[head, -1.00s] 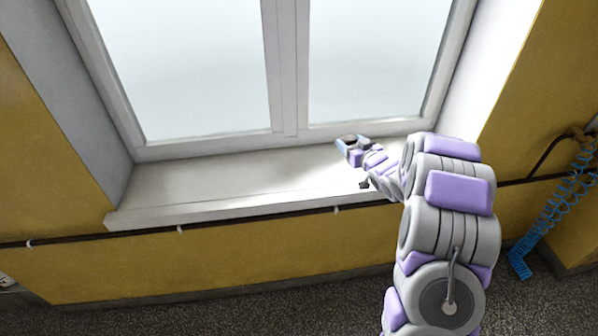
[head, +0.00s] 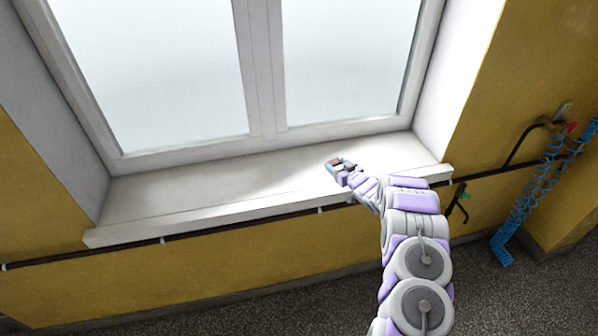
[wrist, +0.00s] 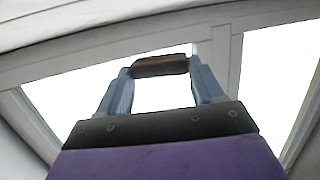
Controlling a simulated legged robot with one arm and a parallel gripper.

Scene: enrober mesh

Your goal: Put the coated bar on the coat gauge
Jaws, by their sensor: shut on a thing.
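My gripper (wrist: 160,72) is shut on a dark brown coated bar (wrist: 160,66) in the wrist view. The bar lies crosswise between the two blue-grey fingertips. In the head view my gripper (head: 341,165) is small, in front of the window and over the sill, and the bar is a small brown patch (head: 334,162) at its tip. I cannot tell how high it is above the sill. No coat gauge shows in either view.
A white window sill (head: 200,195) runs along the yellow wall (head: 200,265) under a window. A dark pipe (head: 240,223) runs below it. A blue coiled hose (head: 530,195) hangs at the right. The left part of the sill is bare.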

